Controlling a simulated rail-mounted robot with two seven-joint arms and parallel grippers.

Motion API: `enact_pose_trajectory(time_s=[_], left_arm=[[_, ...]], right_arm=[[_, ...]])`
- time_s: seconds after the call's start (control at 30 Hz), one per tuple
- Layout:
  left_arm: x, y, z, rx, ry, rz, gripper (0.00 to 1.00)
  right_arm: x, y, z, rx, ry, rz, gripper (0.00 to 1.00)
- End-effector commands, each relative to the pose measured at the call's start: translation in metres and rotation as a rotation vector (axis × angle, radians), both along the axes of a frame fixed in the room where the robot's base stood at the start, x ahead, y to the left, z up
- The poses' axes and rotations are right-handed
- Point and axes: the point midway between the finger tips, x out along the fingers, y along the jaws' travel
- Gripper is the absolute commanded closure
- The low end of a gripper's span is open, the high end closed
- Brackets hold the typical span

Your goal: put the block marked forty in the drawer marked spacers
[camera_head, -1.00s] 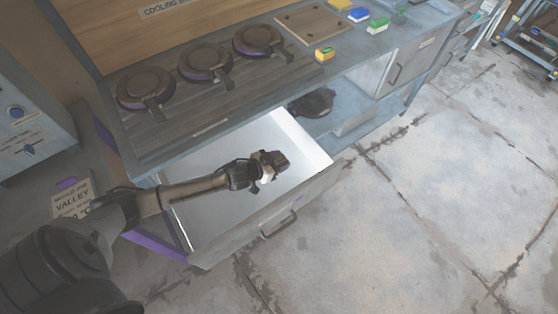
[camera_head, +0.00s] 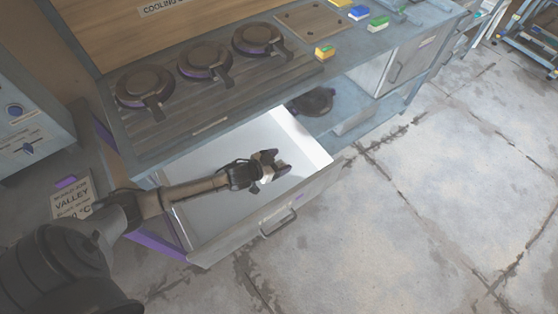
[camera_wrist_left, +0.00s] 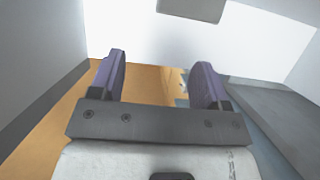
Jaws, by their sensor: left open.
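A drawer (camera_head: 212,228) is pulled out under the worktop, with a white inside and a grey front with a handle; I cannot read a label on it. My left gripper (camera_head: 280,163) is over the drawer's opening, with its fingers apart and nothing visible between them. In the left wrist view the two purple-padded fingers (camera_wrist_left: 160,85) are also spread and empty. A grey blocky thing (camera_wrist_left: 192,8) shows against the white surface beyond them, cut off by the top edge. No marking shows on it, so I cannot tell if it is the block marked forty. My right gripper is out of view.
Several round dark presses (camera_head: 205,60) stand on the worktop. A yellow-green block (camera_head: 325,53), a blue block (camera_head: 358,14) and a green block (camera_head: 378,22) sit farther right. An open shelf holding a dark round thing (camera_head: 312,101) is beside the drawer. The floor is clear.

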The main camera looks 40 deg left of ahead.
Motion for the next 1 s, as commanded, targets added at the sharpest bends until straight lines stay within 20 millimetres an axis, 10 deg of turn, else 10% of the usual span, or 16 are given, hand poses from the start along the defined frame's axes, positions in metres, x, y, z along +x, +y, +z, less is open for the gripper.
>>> enact_pose_trajectory(time_s=[0.27, 1.0], left_arm=[[0.0, 0.001, 0.015, 0.002, -0.003, -0.001, 0.3], [-0.1, 0.022, 0.053, -0.001, 0.001, 0.0, 0.3]], right_arm=[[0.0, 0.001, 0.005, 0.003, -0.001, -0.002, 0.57], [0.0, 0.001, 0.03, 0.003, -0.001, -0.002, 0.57]])
